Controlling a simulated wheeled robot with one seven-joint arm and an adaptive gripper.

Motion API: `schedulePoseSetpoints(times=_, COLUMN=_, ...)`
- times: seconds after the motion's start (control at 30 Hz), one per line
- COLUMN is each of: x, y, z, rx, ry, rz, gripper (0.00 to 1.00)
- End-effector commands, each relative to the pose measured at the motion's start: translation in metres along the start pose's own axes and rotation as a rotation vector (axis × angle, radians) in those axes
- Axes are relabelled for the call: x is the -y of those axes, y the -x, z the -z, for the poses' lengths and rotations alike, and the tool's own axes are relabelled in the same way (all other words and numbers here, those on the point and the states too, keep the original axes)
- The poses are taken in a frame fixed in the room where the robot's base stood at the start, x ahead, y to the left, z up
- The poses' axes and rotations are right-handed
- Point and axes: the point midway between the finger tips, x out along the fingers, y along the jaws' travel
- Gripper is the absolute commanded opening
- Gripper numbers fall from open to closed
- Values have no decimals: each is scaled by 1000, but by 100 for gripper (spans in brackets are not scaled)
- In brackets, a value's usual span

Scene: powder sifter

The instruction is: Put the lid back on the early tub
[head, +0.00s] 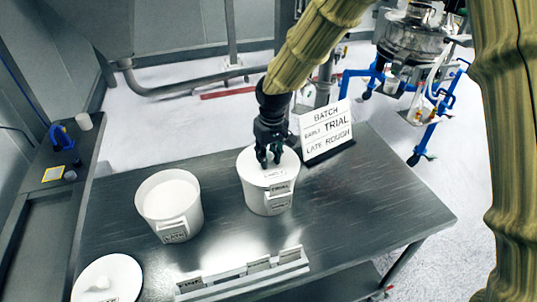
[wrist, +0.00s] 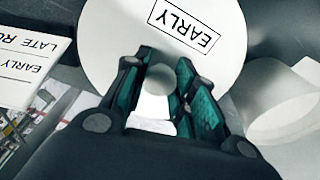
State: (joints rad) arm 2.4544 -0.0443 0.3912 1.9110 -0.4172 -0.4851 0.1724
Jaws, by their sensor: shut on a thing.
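My gripper (head: 268,160) points down and is shut on the round knob of a white lid (head: 262,172). In the wrist view the knob (wrist: 157,82) sits between the fingers and the lid (wrist: 110,45) reads EARLY. The lid lies over the mouth of a white tub (head: 258,202) with a TRIAL tag and a smaller label below it. It looks level; whether it is fully seated I cannot tell.
Another white knobbed lid (head: 121,276) lies at the table's front left. A rack of tags (head: 235,279) lies at the front. A BATCH sign (head: 326,132) reading EARLY TRIAL, LATE ROUGH stands behind the covered tub. The steel table (head: 375,205) is clear on the right.

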Motion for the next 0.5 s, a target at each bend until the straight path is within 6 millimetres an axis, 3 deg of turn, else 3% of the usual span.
schedulePoseSetpoints(times=0.43, x=0, y=0, z=0, rx=0, ry=0, rz=0, gripper=3)
schedulePoseSetpoints(times=0.47, x=0, y=0, z=0, rx=0, ry=0, rz=0, gripper=28)
schedulePoseSetpoints(times=0.5, x=0, y=0, z=0, rx=0, ry=0, rz=0, gripper=36)
